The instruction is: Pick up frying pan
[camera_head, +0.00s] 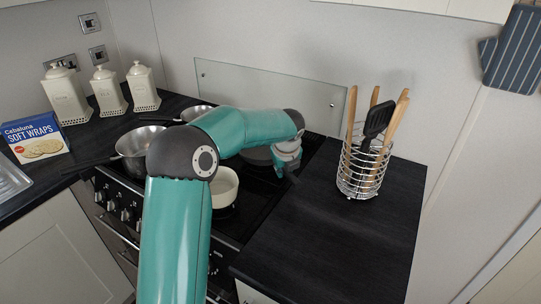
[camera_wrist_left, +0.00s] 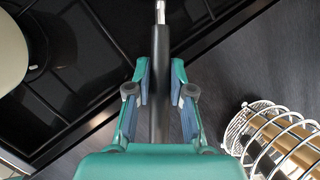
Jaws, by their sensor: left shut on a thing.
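The dark frying pan (camera_head: 257,156) is on the far right part of the hob, partly hidden behind my left arm. Its black handle (camera_wrist_left: 160,70) runs between the fingers of my left gripper (camera_wrist_left: 160,90) in the left wrist view. My left gripper (camera_head: 287,168) also shows in the head view, at the right edge of the hob beside the pan, shut on the handle. The pan body is out of the wrist view. My right gripper is not in view.
A cream pot (camera_head: 224,188) stands on the front of the hob, close to my arm. A steel saucepan (camera_head: 133,146) stands at the left. A wire utensil holder (camera_head: 357,183) stands right of my gripper. The dark worktop (camera_head: 340,240) in front of it is clear.

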